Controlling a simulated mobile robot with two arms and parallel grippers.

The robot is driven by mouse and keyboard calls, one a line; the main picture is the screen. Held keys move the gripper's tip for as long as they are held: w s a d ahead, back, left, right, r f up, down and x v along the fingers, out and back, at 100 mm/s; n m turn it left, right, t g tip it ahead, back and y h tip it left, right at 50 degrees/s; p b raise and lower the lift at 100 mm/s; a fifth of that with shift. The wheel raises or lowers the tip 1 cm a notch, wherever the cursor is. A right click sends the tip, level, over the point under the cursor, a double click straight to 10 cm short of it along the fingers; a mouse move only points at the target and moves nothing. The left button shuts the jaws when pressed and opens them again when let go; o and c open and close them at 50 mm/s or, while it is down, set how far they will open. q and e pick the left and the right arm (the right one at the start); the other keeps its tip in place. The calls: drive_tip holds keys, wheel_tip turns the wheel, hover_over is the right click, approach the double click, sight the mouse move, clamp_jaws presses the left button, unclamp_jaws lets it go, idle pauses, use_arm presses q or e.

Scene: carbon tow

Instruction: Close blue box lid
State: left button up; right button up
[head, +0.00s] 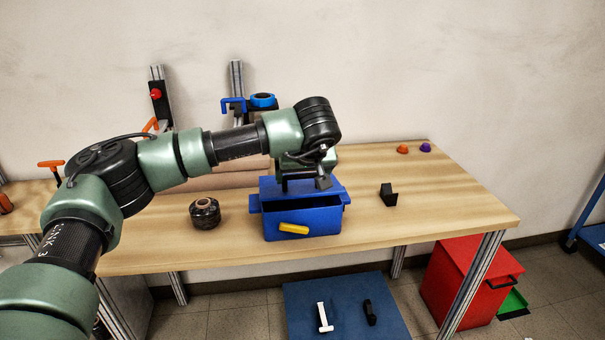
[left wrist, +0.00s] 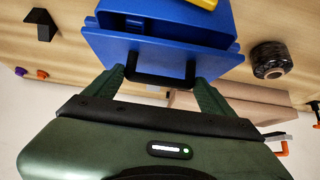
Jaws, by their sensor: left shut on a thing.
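The blue box (head: 317,226) stands on the table with a yellow handle (head: 293,229) on its front. Its blue lid (left wrist: 105,50) is tilted up toward the back, leaving a dark gap along the front, seen in the left wrist view. My left gripper (head: 304,182) is above the back of the box. In the left wrist view its green fingers (left wrist: 160,80) sit at both ends of the lid's black handle (left wrist: 160,82) and are shut on it. The arm hides part of the lid in the head view. My right gripper is not in view.
A dark spool (head: 205,213) stands left of the box and a small black bracket (head: 388,195) right of it. Orange (head: 402,149) and purple (head: 425,147) knobs lie at the back right. A red bin (head: 465,282) is on the floor. The right tabletop is mostly clear.

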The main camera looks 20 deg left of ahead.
use_arm(q)
drive_tip(key=shift+s+a+f, duration=0.1)
drive_tip(key=shift+f, duration=0.2)
drive_tip(key=o, duration=1.9)
drive_tip(key=shift+o, duration=0.2)
drive_tip(key=shift+w+a, duration=0.1)
drive_tip(key=shift+w, duration=0.1)
drive_tip(key=b+v, duration=0.1)
drive_tip(key=v, duration=0.6)
drive_tip(key=shift+s+r, duration=0.2)
drive_tip(key=shift+r, duration=0.1)
